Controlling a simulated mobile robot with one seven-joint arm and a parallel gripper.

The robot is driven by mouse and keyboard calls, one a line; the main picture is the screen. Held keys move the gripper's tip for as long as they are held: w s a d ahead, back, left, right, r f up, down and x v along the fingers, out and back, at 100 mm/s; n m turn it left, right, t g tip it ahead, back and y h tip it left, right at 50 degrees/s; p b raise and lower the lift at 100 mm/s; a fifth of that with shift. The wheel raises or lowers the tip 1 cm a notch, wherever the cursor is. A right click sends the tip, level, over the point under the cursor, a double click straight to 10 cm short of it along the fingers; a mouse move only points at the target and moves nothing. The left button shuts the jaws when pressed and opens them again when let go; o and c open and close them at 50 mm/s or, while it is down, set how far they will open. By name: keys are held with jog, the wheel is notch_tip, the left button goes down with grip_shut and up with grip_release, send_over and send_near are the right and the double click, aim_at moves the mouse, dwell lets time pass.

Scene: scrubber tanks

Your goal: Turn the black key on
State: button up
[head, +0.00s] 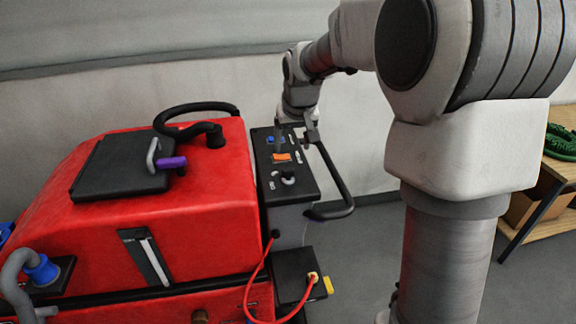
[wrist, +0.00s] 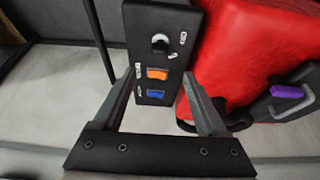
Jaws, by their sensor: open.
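The black control panel (head: 302,192) is at the right end of the red machine, and it also shows in the wrist view (wrist: 137,22). A small dark key-like knob with a pale ring (wrist: 160,42) sits at its upper part in the wrist view; in the head view it is at the near end (head: 288,178). I cannot clearly tell the key's shape or angle. My gripper (wrist: 159,78) is open and empty. It is above the panel's far end, over the orange switch (wrist: 157,73) and blue switch (wrist: 155,94), apart from the knob.
The red scrubber body (head: 200,215) lies beside the panel. A black handle bar (head: 335,180) loops along the panel's right side, close to my gripper. A purple-ended lever (head: 170,162) is on the black lid. A red cable (head: 252,285) hangs below.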

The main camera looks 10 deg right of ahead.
aim_at(288, 169)
jog(key=p+x, duration=0.1)
jog(key=x, duration=1.1)
jog(key=shift+w, duration=0.1)
grip_shut()
